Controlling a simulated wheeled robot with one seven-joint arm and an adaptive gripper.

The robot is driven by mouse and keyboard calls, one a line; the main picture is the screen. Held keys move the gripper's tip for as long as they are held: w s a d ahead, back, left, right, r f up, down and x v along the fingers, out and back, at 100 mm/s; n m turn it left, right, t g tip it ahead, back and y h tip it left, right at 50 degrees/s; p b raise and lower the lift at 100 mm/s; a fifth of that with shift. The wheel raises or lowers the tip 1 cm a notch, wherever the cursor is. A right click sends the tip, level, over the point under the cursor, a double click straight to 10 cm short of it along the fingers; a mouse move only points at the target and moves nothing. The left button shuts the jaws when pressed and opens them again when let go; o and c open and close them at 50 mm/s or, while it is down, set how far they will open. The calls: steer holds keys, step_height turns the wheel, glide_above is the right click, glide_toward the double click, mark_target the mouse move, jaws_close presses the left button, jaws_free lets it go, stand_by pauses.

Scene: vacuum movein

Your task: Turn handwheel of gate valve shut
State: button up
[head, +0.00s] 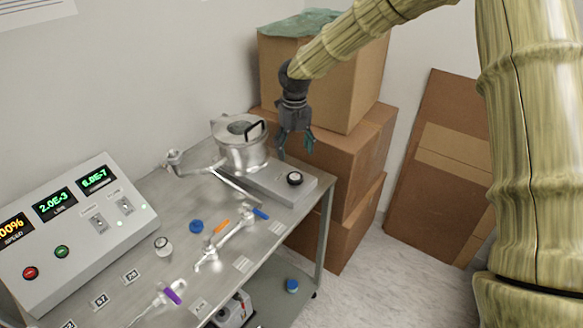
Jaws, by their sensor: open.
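A small black round knob with a pale centre (294,179), which looks like the handwheel, sits on top of a flat grey metal body (265,182). This body, apparently the gate valve, lies at the right end of the metal bench, beside a shiny lidded chamber (242,150). I cannot tell from the picture how far the valve is turned. My gripper (295,150) points down, open and empty, above the knob in the picture and apart from it. Its teal fingertips show against the cardboard boxes.
Cardboard boxes (365,150) are stacked behind my gripper. A control panel (80,230) stands at the left of the bench (180,295). Pipework with a blue handle (260,213), an orange handle (221,227) and a purple handle (173,296) stands in front of the valve.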

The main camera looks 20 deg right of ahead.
mark_target(295, 176)
steer(key=f+p, duration=0.1)
steer(key=f, duration=0.2)
steer(key=f+p, duration=0.1)
steer(key=f, duration=0.2)
steer(key=f+p, duration=0.1)
steer(key=f, duration=0.2)
steer(key=shift+s, duration=0.35)
steer(key=shift+w+f, duration=0.1)
steer(key=shift+f, duration=0.35)
steer(key=c, duration=1)
